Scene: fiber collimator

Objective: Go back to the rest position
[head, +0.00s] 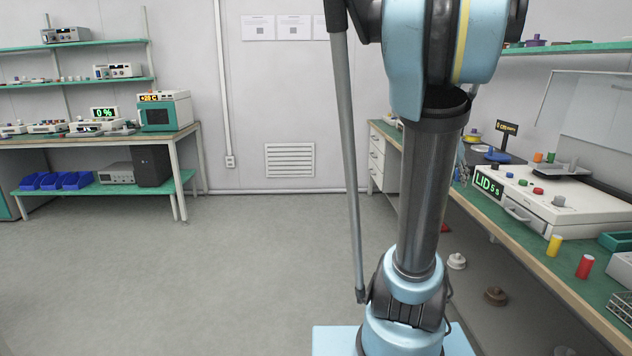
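My arm rises through the middle right of the head view, from its blue base up to a large blue joint at the top edge. The rest of the arm runs out of the picture. On the right bench (560,267) stands a white instrument (545,205) with a green display reading "LID 5s" and several coloured knobs. A panel-like lid (600,105) stands raised behind it.
A yellow cylinder (553,246) and a red one (585,266) stand near the right bench's front edge. A left bench (100,141) holds several instruments, with blue bins (52,181) below. Brown (496,296) and white (456,261) round parts lie under the right bench. The left floor is clear.

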